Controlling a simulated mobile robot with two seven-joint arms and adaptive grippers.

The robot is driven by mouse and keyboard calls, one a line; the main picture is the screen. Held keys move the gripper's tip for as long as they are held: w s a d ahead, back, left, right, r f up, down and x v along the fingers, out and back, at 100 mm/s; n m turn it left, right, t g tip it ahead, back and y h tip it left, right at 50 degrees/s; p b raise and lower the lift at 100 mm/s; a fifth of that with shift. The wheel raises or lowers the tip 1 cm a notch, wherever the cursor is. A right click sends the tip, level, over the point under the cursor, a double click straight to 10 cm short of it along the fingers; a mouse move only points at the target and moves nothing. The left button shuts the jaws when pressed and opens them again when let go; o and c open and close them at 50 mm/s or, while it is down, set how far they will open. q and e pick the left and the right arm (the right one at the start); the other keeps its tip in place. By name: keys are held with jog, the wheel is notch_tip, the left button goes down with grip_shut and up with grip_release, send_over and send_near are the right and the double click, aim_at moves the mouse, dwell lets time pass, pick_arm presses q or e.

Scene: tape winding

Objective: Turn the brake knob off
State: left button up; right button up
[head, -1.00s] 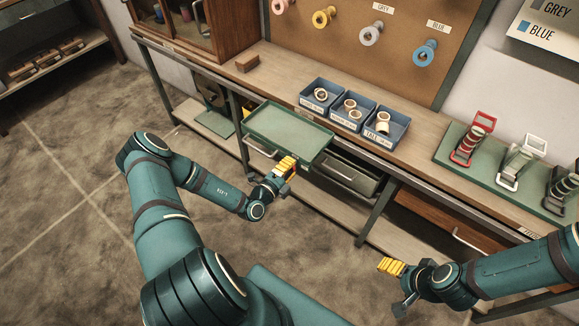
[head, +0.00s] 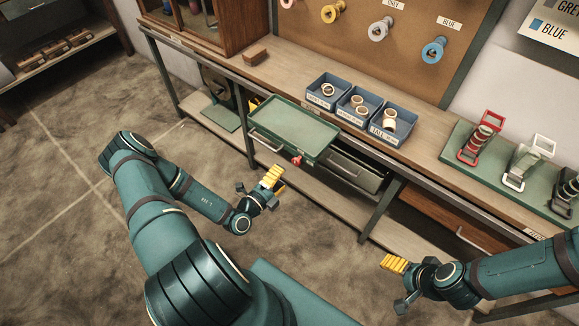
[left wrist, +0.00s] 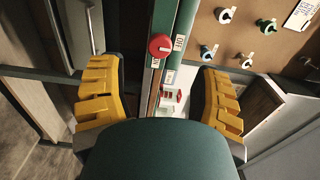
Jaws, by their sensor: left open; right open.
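The red brake knob (head: 297,160) sits on the front edge of the green tray-like worktop (head: 293,128), near its right corner. In the left wrist view the knob (left wrist: 160,46) is ahead, between the open fingers but beyond them. A small pale mark shows on its face, and a small white label (left wrist: 180,43) lies just right of it; the knob's exact setting is hard to read. My left gripper (head: 271,178) is open and empty, in front of the worktop and apart from the knob. My right gripper (head: 393,264) is open and empty, low at the right.
Blue bins (head: 358,107) with tape rolls stand on the wooden bench behind the worktop. A green board (head: 455,150) with tape dispensers is at the right. An open drawer (head: 355,170) sits right of the worktop. The floor in front is clear.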

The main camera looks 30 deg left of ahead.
pick_arm(q)
jog(key=shift+s+a, duration=0.15)
jog(key=shift+s, duration=1.9)
